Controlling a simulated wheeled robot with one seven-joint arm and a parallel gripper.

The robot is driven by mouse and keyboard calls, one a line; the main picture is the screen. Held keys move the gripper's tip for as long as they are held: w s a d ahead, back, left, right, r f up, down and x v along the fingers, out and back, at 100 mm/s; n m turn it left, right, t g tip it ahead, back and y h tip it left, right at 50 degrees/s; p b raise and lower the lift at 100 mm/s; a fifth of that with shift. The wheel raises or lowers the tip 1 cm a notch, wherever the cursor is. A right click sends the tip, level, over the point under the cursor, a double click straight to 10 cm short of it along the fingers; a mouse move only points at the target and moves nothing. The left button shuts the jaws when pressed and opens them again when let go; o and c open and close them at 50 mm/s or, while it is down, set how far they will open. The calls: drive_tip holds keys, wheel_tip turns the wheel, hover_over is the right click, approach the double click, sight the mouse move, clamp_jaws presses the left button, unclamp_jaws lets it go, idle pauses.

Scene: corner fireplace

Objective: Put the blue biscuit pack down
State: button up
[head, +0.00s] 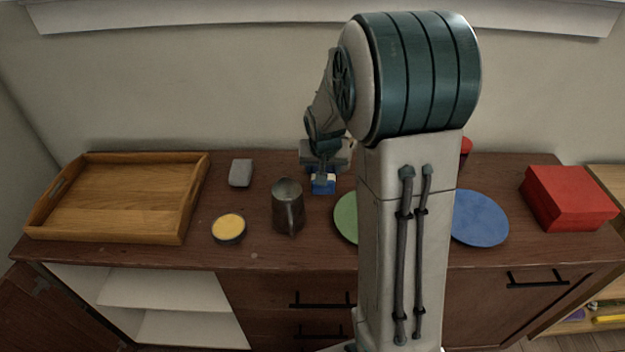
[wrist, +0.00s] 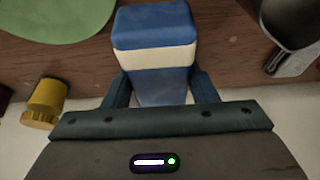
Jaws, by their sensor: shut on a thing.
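The blue biscuit pack (head: 323,187), blue with a cream band, is in my gripper (head: 322,174) above the back middle of the brown cabinet top. In the wrist view the pack (wrist: 155,35) sits between the two fingers of my gripper (wrist: 159,88), which are shut on its sides. The fingers hide part of the pack's sides. I cannot tell whether its far end touches the cabinet top.
A metal mug (head: 287,206) stands left of the pack and a green plate (head: 345,216) lies to its right, partly behind my arm. A yellow-topped tin (head: 229,228), grey block (head: 240,173), wooden tray (head: 120,198), blue plate (head: 480,218) and red box (head: 568,198) are farther off. A yellow object (wrist: 45,103) is nearby.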

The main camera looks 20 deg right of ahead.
drive_tip(key=shift+w+a+f, duration=0.9)
drive_tip(key=shift+w+a, duration=0.15)
drive_tip(key=shift+a, duration=0.1)
drive_tip(key=shift+f, duration=2)
drive_tip(key=shift+f, duration=0.1)
drive_tip(key=o, duration=1)
drive_tip(key=shift+o, duration=0.2)
